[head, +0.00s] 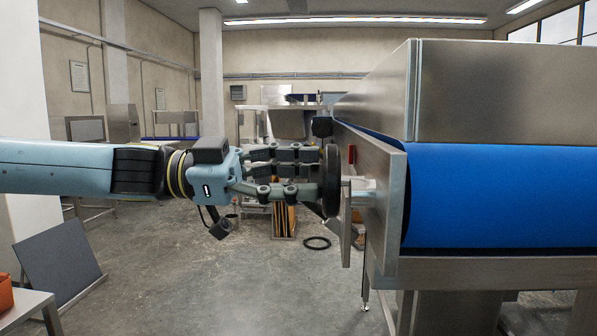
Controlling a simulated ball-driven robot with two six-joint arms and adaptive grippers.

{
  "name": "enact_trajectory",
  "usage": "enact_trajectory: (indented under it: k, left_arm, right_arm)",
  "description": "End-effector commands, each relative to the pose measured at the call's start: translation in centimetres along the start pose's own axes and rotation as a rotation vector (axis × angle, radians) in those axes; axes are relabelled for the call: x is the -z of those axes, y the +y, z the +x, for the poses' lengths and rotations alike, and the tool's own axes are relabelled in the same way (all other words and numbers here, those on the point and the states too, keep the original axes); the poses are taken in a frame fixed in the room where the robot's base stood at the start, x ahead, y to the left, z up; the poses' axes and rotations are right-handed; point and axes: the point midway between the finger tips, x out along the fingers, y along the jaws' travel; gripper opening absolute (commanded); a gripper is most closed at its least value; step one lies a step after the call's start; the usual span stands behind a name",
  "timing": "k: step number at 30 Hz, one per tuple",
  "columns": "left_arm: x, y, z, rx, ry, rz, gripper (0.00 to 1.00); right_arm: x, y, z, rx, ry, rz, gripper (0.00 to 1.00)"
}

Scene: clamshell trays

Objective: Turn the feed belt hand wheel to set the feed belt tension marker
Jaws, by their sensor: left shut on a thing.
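The feed belt hand wheel (332,181) is a dark disc seen nearly edge-on, on a metal shaft at the side of the conveyor. My left gripper (318,176) comes in from the left and its fingers are shut on the rim of the wheel. The blue feed belt (500,196) wraps round the conveyor end at the right. I cannot make out a tension marker; a small red piece (351,154) shows on the conveyor's side past the wheel. My right gripper is not in view.
The steel conveyor frame (470,270) and its housing (470,92) fill the right side. A dark ring (317,242) lies on the floor below the wheel. A dark panel (58,262) leans at lower left beside a small table (25,308).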

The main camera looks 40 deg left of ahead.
Motion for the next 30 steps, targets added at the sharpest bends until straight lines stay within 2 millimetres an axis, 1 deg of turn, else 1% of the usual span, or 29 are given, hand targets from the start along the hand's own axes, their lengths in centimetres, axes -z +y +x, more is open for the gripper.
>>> enact_trajectory:
  k: [9, 18, 24, 30]
  left_arm:
    - [0.2, 0.1, 0.0, 0.002, 0.003, 0.297, 0.15]
    - [0.1, 0.3, 0.0, 0.001, 0.002, 0.545, 0.15]
    - [0.0, 0.4, 0.0, 0.001, 0.002, 0.660, 0.15]
    - [-0.1, 0.4, 0.0, 0.000, 0.002, 0.726, 0.15]
  right_arm:
    - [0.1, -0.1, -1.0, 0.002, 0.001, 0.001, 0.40]
    - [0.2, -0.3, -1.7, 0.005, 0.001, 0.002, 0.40]
    - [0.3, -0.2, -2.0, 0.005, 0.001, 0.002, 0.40]
    - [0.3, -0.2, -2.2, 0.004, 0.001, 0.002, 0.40]
